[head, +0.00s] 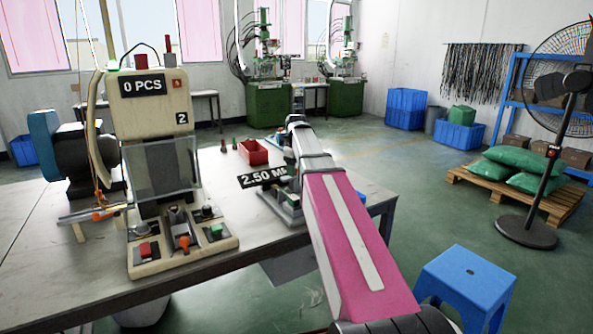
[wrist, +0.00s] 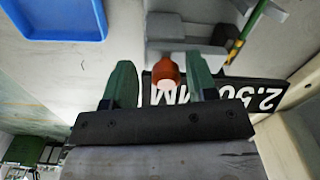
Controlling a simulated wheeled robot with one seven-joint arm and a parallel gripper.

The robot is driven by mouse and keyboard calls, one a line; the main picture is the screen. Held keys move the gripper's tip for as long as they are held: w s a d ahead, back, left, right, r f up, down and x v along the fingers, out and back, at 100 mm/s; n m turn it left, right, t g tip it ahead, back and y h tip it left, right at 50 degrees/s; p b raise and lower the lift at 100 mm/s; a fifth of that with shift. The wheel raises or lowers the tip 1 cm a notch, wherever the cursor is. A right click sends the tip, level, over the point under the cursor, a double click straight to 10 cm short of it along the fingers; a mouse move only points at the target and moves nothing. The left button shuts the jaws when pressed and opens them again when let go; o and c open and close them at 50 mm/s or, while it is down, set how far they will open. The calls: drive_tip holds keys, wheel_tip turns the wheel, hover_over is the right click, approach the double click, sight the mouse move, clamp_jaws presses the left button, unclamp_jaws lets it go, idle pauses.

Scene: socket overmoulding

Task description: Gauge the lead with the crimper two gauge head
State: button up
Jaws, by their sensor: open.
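The gauge head is a grey block (wrist: 190,27) with a black 2.50 MM display (head: 263,177). The display also shows upside down in the wrist view (wrist: 222,94). My gripper (wrist: 165,78) is open, its two green fingers at the gauge head. An orange-red rounded piece with a pale end (wrist: 169,70) lies between the fingers, with gaps on both sides. I cannot tell whether it is part of the lead or of the gauge. In the head view my pink arm hides the fingers. Crimper two (head: 147,110) stands at left, its counter reading 0 PCS.
A red bin (head: 253,152) sits on the steel table (head: 206,258) behind the gauge. A blue tray (wrist: 60,18) shows in the wrist view. A blue stool (head: 468,280) stands on the floor at right. Bare table lies between crimper and gauge.

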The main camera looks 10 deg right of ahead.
wheel_tip(320, 180, up, 10)
drive_tip(key=shift+f, duration=0.1)
drive_tip(key=shift+r, duration=0.5)
